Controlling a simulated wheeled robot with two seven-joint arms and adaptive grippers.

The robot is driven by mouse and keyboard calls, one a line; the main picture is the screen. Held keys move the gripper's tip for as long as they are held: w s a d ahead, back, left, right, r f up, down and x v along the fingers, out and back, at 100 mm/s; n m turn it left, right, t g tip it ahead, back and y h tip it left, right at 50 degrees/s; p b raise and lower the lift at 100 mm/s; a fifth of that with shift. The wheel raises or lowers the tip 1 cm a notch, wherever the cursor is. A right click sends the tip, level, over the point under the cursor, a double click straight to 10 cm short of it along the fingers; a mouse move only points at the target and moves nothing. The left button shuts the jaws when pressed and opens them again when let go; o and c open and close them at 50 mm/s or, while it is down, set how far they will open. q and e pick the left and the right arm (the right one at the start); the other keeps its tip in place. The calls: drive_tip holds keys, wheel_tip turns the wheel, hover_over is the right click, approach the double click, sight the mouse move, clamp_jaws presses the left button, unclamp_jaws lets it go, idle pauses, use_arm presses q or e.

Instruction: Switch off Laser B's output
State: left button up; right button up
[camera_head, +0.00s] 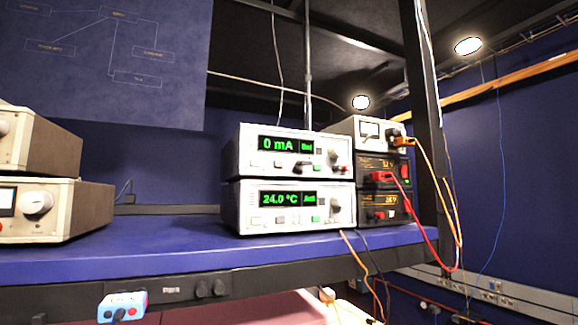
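Two white instruments are stacked on the blue shelf (150,250). The upper unit (243,150) shows "0 mA" in green, with small buttons and a knob below and beside the display. The lower unit (246,210) shows "24.0 °C", with a button lit green and a knob at its right. I can read no "Laser B" label on either, so I cannot tell which device is Laser B. Neither of my grippers is in view.
More boxes with orange and red leads, including a black supply (375,168), stand right of the stack. Beige instruments (85,207) stand at left. A small blue-and-red box (122,308) is at the shelf's front edge. Shelf space between the stacks is clear. A dark post (424,100) rises at right.

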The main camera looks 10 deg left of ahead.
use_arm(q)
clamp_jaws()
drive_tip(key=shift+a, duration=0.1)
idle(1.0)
